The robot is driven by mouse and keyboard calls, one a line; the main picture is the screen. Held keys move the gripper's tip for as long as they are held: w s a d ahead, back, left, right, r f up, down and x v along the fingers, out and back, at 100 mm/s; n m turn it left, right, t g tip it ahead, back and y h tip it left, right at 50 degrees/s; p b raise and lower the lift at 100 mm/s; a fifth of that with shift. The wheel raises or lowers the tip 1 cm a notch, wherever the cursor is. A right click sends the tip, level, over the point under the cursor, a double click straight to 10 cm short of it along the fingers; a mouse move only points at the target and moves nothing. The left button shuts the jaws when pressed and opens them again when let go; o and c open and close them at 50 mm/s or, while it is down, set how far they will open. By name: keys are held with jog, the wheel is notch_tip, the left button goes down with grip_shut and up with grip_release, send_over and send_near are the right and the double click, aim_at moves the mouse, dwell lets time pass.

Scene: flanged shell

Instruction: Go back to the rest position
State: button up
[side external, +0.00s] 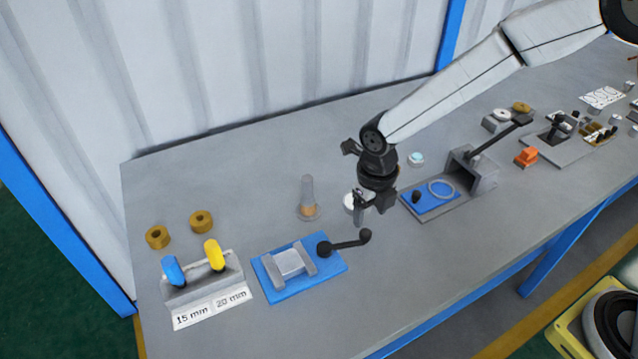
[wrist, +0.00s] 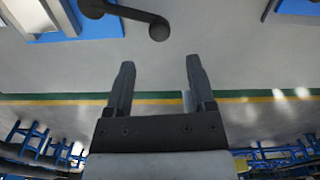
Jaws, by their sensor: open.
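My gripper (side external: 374,209) hangs above the grey table near its middle, pointing down. In the wrist view its two fingers (wrist: 157,85) stand apart with nothing between them. In the side view a white round part (side external: 349,203) shows just behind and left of the fingers; I cannot tell its full shape. A blue vise-like fixture (side external: 290,285) with a grey block between its jaws and a black handle (side external: 350,243) lies to the left of the gripper. The handle also shows at the top of the wrist view (wrist: 128,14).
A clear flanged cylinder (side external: 308,193) stands behind the blue fixture. Two brass rings (side external: 180,228) and a holder with blue and yellow handles (side external: 205,284) are at left. A grey press with a blue plate (side external: 425,202) stands close right. The table's front middle is clear.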

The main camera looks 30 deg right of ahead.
jog(key=shift+r, duration=0.45)
jog(key=s+d+r+n+t, duration=0.1)
jog(key=s+d+n, duration=0.5)
jog(key=n, duration=1.1)
jog(key=s+d+r+n+t, duration=0.1)
jog(key=s+d+r+n, duration=0.2)
jog(key=n, duration=1.4)
jog(key=s+d, duration=0.3)
jog(key=d, duration=0.3)
jog(key=shift+d+r+n+t, duration=0.3)
jog(key=shift+d+r+n, duration=0.1)
